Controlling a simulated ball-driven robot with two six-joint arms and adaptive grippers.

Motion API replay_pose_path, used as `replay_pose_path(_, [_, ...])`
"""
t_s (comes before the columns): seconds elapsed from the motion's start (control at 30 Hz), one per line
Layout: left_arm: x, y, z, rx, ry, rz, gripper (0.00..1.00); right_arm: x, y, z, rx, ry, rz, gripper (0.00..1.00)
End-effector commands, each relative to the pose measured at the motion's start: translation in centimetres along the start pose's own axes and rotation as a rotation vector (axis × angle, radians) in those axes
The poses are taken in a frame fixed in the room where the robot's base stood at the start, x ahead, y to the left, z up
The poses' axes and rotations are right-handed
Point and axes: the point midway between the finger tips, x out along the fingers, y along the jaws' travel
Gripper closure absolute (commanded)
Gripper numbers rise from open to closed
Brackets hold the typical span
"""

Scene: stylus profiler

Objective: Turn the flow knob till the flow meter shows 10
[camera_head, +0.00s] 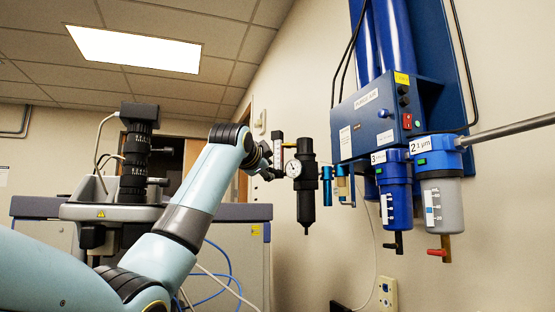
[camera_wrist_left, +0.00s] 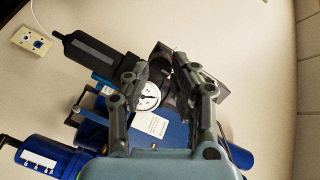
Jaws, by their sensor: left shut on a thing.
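The flow meter (camera_head: 278,152), a narrow upright scale in a dark frame, is on the wall unit just left of a round white gauge (camera_head: 293,168). Its reading is too small to tell. My left gripper (camera_head: 268,172) is at the lower end of the flow meter, shut on the flow knob, which is mostly hidden by the fingers. In the left wrist view, the fingers (camera_wrist_left: 160,70) reach around a dark part beside the white gauge dial (camera_wrist_left: 148,96). My right gripper is not in view.
A black filter regulator (camera_head: 305,190) hangs right beside the gripper. Blue filter housings (camera_head: 394,195) and a blue purge box (camera_head: 375,118) are farther right. A black microscope-like instrument (camera_head: 136,155) stands at left. A wall outlet (camera_head: 387,293) is below.

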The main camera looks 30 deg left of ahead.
Motion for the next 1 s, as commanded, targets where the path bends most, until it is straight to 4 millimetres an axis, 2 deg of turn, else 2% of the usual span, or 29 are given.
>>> replay_pose_path(0.77, [0.03, 0.03, 0.04, 0.0, -0.001, 0.001, 1.0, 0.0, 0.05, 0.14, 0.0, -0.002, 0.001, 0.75])
replay_pose_path(0.83, [0.01, -0.16, 0.04, -0.07, -0.001, 0.013, 1.0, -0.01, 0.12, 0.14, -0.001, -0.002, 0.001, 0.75])
replay_pose_path(1.0, [0.04, -0.47, 0.22, -0.54, -0.002, 0.108, 1.0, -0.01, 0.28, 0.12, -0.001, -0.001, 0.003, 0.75])
